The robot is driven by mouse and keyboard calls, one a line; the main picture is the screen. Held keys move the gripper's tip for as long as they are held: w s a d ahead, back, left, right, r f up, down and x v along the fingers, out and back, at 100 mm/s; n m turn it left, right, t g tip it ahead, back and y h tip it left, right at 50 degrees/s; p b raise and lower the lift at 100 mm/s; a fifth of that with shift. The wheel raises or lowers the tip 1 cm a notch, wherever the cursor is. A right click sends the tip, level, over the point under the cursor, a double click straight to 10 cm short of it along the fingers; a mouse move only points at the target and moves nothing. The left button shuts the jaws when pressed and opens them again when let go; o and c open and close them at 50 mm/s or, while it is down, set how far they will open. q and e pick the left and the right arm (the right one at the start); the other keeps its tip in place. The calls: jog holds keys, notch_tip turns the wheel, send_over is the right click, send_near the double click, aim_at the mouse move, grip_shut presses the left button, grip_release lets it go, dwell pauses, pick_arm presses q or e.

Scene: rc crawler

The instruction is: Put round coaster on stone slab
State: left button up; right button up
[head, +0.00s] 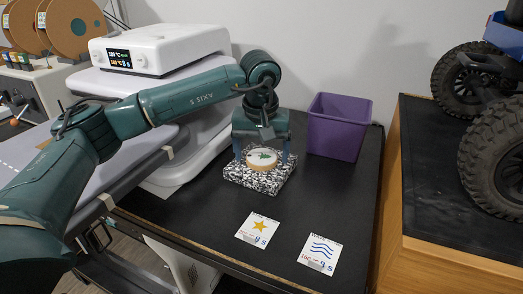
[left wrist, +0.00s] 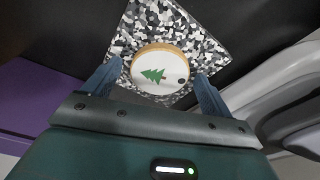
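The round coaster (head: 262,159) is white with a wooden rim and a green tree print. It appears to lie flat on the speckled black-and-white stone slab (head: 258,184) on the black table. My left gripper (head: 264,157) points down over the slab, one finger on each side of the coaster. In the left wrist view the coaster (left wrist: 158,72) sits between the blue fingers, with a small gap on each side, so the gripper looks open. The slab (left wrist: 160,20) shows around it. My right gripper is not in view.
A purple bin (head: 337,128) stands close behind and right of the slab. Two printed cards, one with a star (head: 257,229) and one with waves (head: 320,253), lie in front. A white machine (head: 160,50) is at left. A wooden stand (head: 440,265) with a big-wheeled crawler (head: 495,150) is at right.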

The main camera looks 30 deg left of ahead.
aim_at(261, 162)
pick_arm(q)
notch_tip(261, 162, up, 12)
jog(key=s, duration=0.1)
jog(key=shift+s+d, duration=0.35)
dwell(0.7)
